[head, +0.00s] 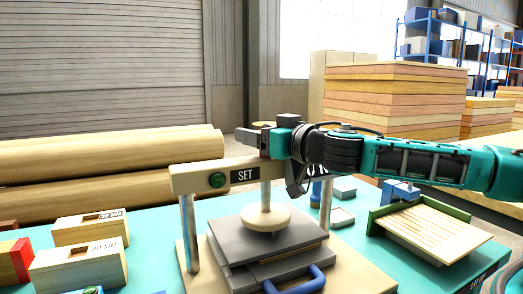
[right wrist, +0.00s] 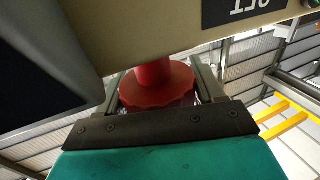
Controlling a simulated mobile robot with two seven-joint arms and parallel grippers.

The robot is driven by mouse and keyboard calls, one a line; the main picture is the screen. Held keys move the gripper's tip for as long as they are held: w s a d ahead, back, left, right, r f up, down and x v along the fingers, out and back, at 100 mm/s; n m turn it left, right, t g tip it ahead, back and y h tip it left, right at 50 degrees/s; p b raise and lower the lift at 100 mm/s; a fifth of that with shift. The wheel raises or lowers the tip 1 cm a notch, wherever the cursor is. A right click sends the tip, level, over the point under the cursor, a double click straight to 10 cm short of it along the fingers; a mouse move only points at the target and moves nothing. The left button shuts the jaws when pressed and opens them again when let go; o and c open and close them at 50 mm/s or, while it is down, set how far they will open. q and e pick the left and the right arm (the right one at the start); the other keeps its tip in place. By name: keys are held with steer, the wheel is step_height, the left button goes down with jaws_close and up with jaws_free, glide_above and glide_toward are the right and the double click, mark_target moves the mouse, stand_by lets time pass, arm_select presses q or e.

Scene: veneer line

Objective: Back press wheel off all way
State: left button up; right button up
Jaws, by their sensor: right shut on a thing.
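The press has a cream crossbeam (head: 215,176) on metal posts, with a SET label and a green button. Below the beam, a screw ends in a round cream foot (head: 265,217) that appears to rest on the grey top plate (head: 245,243). My right gripper (head: 252,139) reaches in from the right, just above the beam. In the right wrist view, its jaws are shut on the red press wheel (right wrist: 158,85), one finger on each side. In the head view the wheel is mostly hidden by the gripper. My left gripper is not in view.
A blue handle (head: 296,284) sticks out at the press front. Pale wooden blocks (head: 78,267) stand on the teal table at left. A slatted tray with green edges (head: 430,229) stands at right. Logs (head: 110,165) and board stacks (head: 392,100) are behind.

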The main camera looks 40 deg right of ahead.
steer(key=shift+n+y, duration=0.5)
steer(key=shift+y, duration=0.2)
steer(key=y, duration=0.1)
steer(key=n+y+p, duration=0.1)
steer(key=shift+a+r+g+y, duration=0.1)
steer(key=shift+r+g+y, duration=0.05)
steer(key=shift+g+y, duration=0.15)
steer(key=shift+s+a+n+g+y+p, duration=0.15)
steer(key=shift+n+g+y+p, duration=0.15)
steer(key=shift+n+y+p, duration=0.4)
steer(key=shift+w+a+n+g+y+p, duration=0.1)
steer(key=shift+n+g+y+p, duration=0.25)
steer(key=shift+n+y, duration=0.55)
steer(key=shift+y, duration=0.3)
steer(key=shift+f, duration=0.2)
steer(key=o, duration=1)
steer(key=shift+a, duration=0.1)
steer(key=shift+c, duration=0.2)
steer(key=shift+s, duration=0.1)
